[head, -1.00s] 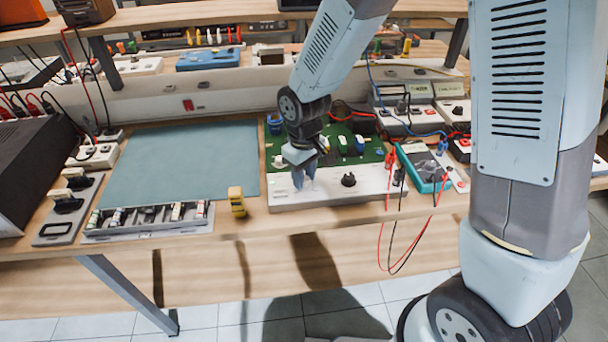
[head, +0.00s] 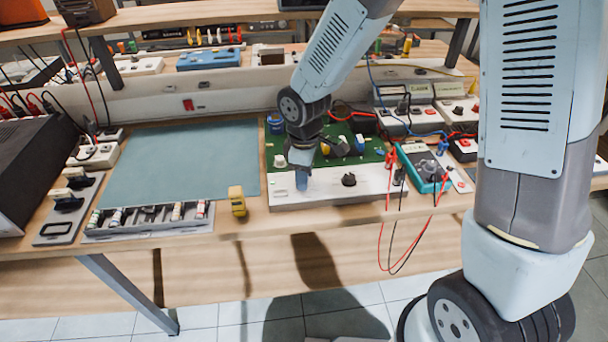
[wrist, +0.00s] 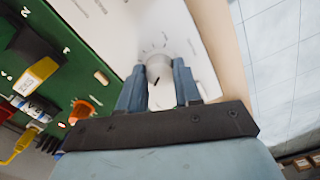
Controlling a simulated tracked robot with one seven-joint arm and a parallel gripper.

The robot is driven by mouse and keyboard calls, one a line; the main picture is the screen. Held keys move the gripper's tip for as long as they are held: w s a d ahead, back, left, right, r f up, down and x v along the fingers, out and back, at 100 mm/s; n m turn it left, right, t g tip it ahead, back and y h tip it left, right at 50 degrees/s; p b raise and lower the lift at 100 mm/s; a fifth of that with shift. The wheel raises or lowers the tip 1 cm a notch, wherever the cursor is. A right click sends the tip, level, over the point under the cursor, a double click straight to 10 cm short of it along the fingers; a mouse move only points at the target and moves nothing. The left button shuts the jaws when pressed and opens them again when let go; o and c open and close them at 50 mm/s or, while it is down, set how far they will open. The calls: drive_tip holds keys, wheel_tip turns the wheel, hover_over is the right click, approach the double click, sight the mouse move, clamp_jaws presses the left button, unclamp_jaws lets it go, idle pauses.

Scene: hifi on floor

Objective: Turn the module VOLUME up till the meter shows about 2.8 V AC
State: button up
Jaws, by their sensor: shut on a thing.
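The module is a green circuit board with a white front panel (head: 335,188) on the bench. In the wrist view, a light grey knob (wrist: 157,68) with a dark pointer line and a printed scale stands on that panel. My gripper (wrist: 158,82) has a finger on each side of the knob and is shut on it. In the head view my gripper (head: 301,180) points down at the left part of the panel and hides this knob. A black knob (head: 348,180) sits to its right. The teal multimeter (head: 428,167) lies right of the module; its reading is too small to tell.
Red and black test leads (head: 412,235) hang over the bench's front edge right of the module. A yellow block (head: 237,200) stands left of it, beside a clear teal mat (head: 190,160). Components (wrist: 40,75) stand up from the board near my gripper.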

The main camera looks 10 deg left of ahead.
idle(0.3)
drive_tip(key=o, duration=1)
drive_tip(key=shift+o, duration=0.2)
wheel_tip(320, 180, up, 14)
drive_tip(key=shift+f, duration=0.15)
drive_tip(key=s+d+r+m+t, duration=0.1)
drive_tip(key=d+r+m, duration=0.35)
drive_tip(key=d, duration=0.35)
drive_tip(key=s+d+r+m+t, duration=0.1)
drive_tip(key=d+r+m+t, duration=0.1)
drive_tip(key=d+r+m, duration=0.5)
drive_tip(key=s+d+r+m+t, duration=0.1)
drive_tip(key=s+d+m, duration=0.1)
drive_tip(key=s+d, duration=0.2)
drive_tip(key=s+d+r+m+t, duration=0.1)
drive_tip(key=s+d, duration=0.4)
drive_tip(key=d, duration=0.5)
drive_tip(key=shift+s+r+m+t, duration=0.2)
drive_tip(key=shift+r+m+t, duration=0.1)
drive_tip(key=shift+r+m, duration=0.6)
